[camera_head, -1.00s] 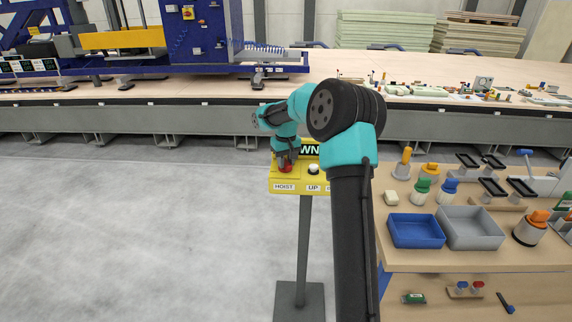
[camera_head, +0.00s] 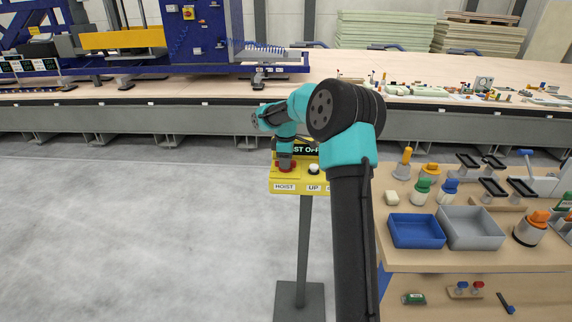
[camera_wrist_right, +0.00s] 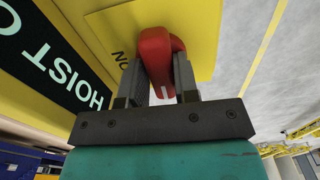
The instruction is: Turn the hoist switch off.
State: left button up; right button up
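The hoist switch is a red knob (camera_head: 287,168) on the left of the yellow control box (camera_head: 300,186), above the "HOIST" label. In the right wrist view it is a red handle (camera_wrist_right: 157,55) on a yellow plate, with a white mark at its near end. My right gripper (camera_head: 285,160) reaches down to the switch. Its fingers (camera_wrist_right: 160,88) are on both sides of the red handle and appear closed on it. A lettered sign (camera_wrist_right: 50,55) beside the plate reads "HOIST O", with the rest cut off. In the head view its visible part reads "ST OFF". My left gripper is not in view.
A white button (camera_head: 314,169) sits right of the switch, above "UP"; my arm covers the box's right part. The box stands on a grey post (camera_head: 304,250). A workbench with a blue tray (camera_head: 416,231) and a grey tray (camera_head: 470,228) is at right. The left floor is clear.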

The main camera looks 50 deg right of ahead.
jog(key=o, duration=0.3)
jog(key=shift+s+a+f, duration=0.1)
jog(key=shift+s+f, duration=0.1)
jog(key=shift+f, duration=0.55)
jog(key=shift+o, duration=0.2)
jog(key=shift+r, duration=1.65)
jog(key=shift+w, duration=0.1)
